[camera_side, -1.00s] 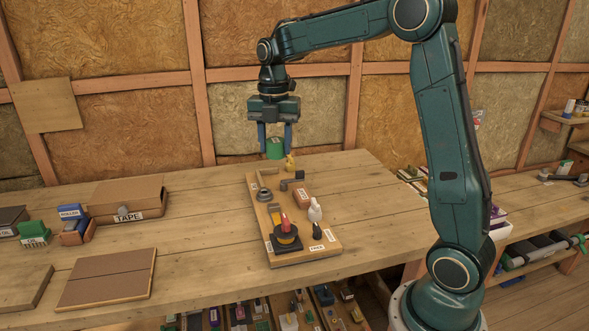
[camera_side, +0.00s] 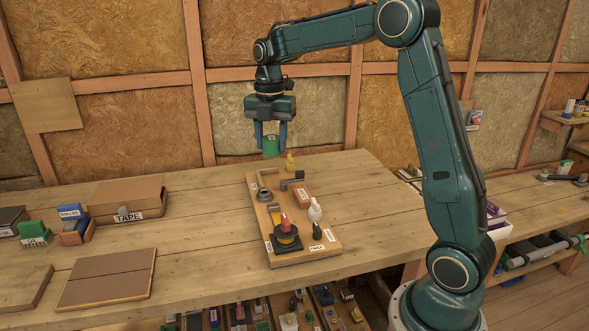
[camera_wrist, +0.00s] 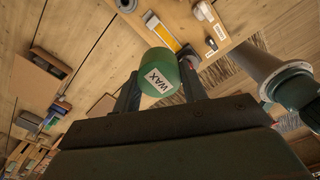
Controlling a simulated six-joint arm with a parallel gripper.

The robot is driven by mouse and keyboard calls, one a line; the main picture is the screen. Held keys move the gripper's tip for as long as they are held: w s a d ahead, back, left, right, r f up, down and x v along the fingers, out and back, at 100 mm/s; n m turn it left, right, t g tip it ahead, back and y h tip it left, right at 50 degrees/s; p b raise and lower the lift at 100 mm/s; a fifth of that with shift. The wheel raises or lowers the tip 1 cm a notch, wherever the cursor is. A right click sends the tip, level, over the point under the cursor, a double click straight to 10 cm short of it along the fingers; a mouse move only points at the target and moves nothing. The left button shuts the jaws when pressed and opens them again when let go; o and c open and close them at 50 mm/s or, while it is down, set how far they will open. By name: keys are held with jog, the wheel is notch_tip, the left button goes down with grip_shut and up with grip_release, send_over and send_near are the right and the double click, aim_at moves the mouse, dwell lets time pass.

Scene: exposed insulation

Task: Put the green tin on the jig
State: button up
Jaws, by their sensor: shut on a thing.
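The green tin (camera_side: 271,146) is held between the fingers of my gripper (camera_side: 271,140), above the far end of the workbench.
A TAPE box (camera_side: 127,199) and a flat brown panel (camera_side: 107,279) lie to the left.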

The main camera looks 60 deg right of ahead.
jog(key=w+d+f+m, duration=0.4)
jog(key=w+d, duration=0.3)
jog(key=m, duration=0.4)
send_over(269, 182)
notch_tip(269, 182, down, 7)
jog(key=shift+s+a+f, duration=0.1)
jog(key=shift+s+f, duration=0.05)
jog(key=shift+f, duration=4)
jog(key=shift+f, duration=0.1)
jog(key=o, duration=1)
jog(key=shift+f, duration=0.1)
notch_tip(269, 182, up, 12)
jog(key=shift+r, duration=0.2)
